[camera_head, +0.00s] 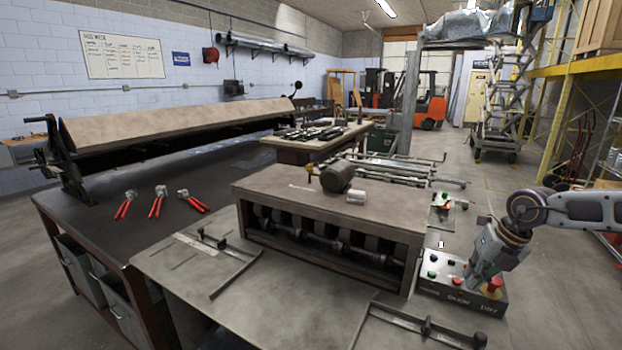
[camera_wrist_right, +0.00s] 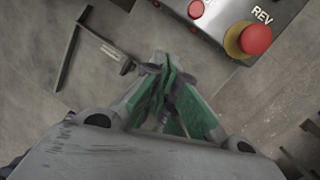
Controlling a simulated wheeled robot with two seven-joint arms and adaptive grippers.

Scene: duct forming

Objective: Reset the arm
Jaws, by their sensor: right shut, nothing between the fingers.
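My right arm (camera_head: 575,210) comes in from the right and bends down at the wrist. My right gripper (camera_head: 476,284) points down at the control box (camera_head: 455,290); whether it touches the box is unclear. In the right wrist view the gripper's green-padded fingers (camera_wrist_right: 167,72) are together with nothing between them. A red button (camera_wrist_right: 256,38) on a yellow collar, next to the "REV" label, lies beyond and right of the fingers there. It also shows in the head view (camera_head: 494,284). My left gripper is out of view.
A forming machine (camera_head: 330,205) stands on the metal table, left of the control box. Guide bars (camera_head: 420,325) lie at the table's front. Red-handled snips (camera_head: 158,202) lie on the dark bench at left, before a long bending brake (camera_head: 180,125). Open floor (camera_head: 560,290) lies at right.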

